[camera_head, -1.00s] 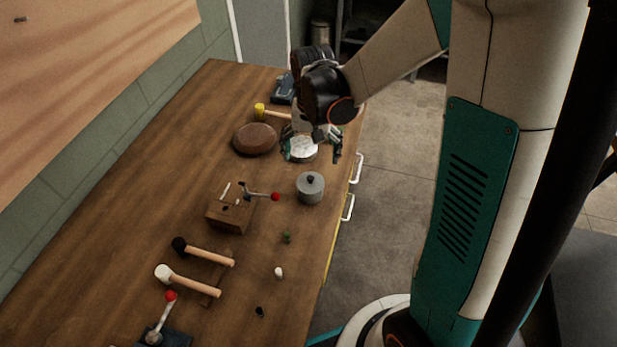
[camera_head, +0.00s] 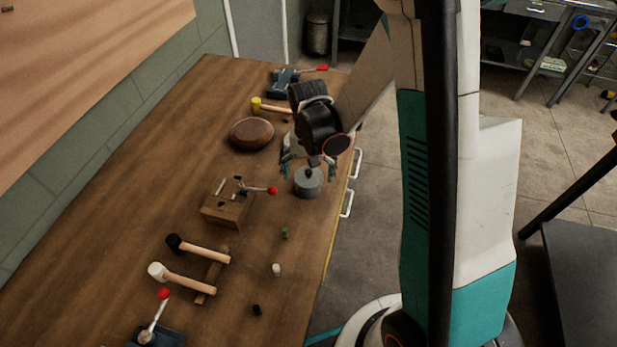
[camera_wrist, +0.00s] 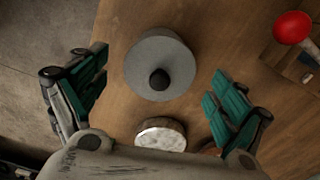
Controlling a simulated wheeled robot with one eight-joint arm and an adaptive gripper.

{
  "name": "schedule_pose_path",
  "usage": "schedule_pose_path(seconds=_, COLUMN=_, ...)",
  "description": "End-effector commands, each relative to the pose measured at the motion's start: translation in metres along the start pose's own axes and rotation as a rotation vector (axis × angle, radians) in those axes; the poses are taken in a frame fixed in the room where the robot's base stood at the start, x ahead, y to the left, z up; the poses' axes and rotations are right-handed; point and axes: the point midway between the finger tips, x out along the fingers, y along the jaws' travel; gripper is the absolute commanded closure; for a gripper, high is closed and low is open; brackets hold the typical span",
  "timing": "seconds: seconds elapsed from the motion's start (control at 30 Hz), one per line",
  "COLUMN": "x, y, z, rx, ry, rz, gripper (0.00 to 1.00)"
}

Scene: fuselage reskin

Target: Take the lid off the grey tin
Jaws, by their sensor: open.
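The grey tin (camera_head: 308,186) stands upright near the right edge of the wooden bench, with its lid on. The lid has a dark round knob (camera_head: 309,172). In the wrist view the grey lid (camera_wrist: 160,52) and its knob (camera_wrist: 159,79) show from above, ahead of my gripper. My gripper (camera_wrist: 155,92) is open and empty, with one green-padded finger on each side of the knob's line. In the head view my gripper (camera_head: 308,166) is just above and behind the tin, partly hidden by my wrist. I cannot tell whether it touches the tin.
A round pale-topped object (camera_wrist: 161,134) lies below the tin in the wrist view. A wooden block with a red-knobbed lever (camera_head: 228,207) stands left of the tin. A brown round pad (camera_head: 251,134), mallets (camera_head: 196,250) and small items lie about. Bare bench lies left.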

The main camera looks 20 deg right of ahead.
Motion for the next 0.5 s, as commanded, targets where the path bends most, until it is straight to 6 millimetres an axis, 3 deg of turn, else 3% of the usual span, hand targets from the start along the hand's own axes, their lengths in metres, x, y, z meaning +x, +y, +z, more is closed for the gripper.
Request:
schedule_pose_path(seconds=0.1, x=-0.0009, y=0.0001, z=0.0001, rx=0.0, ry=0.0, rz=0.0, gripper=0.1)
schedule_pose_path(seconds=0.37, x=-0.0011, y=0.0002, z=0.0001, rx=0.0, ry=0.0, rz=0.0, gripper=0.68)
schedule_pose_path(seconds=0.5, x=-0.0008, y=0.0001, z=0.0003, rx=0.0, ry=0.0, rz=0.0, gripper=0.81)
